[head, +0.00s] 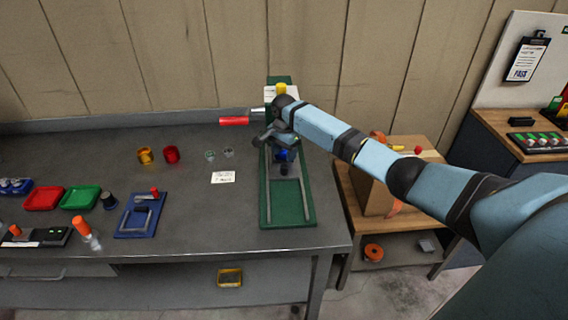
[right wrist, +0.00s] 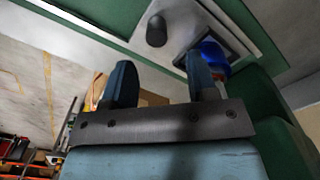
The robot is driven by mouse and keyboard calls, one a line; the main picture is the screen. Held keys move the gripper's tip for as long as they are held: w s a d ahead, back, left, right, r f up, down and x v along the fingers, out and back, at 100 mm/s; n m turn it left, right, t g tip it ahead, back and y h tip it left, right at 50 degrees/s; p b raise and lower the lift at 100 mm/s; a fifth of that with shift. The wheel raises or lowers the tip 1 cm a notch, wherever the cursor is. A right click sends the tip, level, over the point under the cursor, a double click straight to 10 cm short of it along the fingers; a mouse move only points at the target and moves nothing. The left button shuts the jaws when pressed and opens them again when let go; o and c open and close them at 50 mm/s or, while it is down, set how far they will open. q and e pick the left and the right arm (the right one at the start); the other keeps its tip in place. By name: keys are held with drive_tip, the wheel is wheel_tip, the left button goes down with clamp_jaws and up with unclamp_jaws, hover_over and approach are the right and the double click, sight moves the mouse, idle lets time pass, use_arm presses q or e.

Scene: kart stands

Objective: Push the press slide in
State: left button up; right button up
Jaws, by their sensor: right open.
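The press has a green base (head: 309,205) at the right end of the grey workbench, a yellow cap (head: 281,88) on top and a red lever handle (head: 234,121) pointing left. Pale rails lie along the base; I cannot clearly tell the slide from them. A blue part (head: 281,155) sits behind the rails, below my right gripper (head: 275,142). In the right wrist view, my right gripper (right wrist: 163,75) is open and empty. The blue part (right wrist: 212,54) is close behind one finger, and a dark round knob (right wrist: 156,30) stands beyond the gap. My left gripper is out of view.
A blue fixture (head: 138,222), red tray (head: 44,198) and green tray (head: 81,198) are on the bench to the left. A white note (head: 223,177) lies left of the press. A cardboard box (head: 376,185) stands on the side table at right.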

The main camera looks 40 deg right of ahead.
wheel_tip(320, 180, up, 8)
drive_tip(key=shift+f, duration=0.15)
idle(0.5)
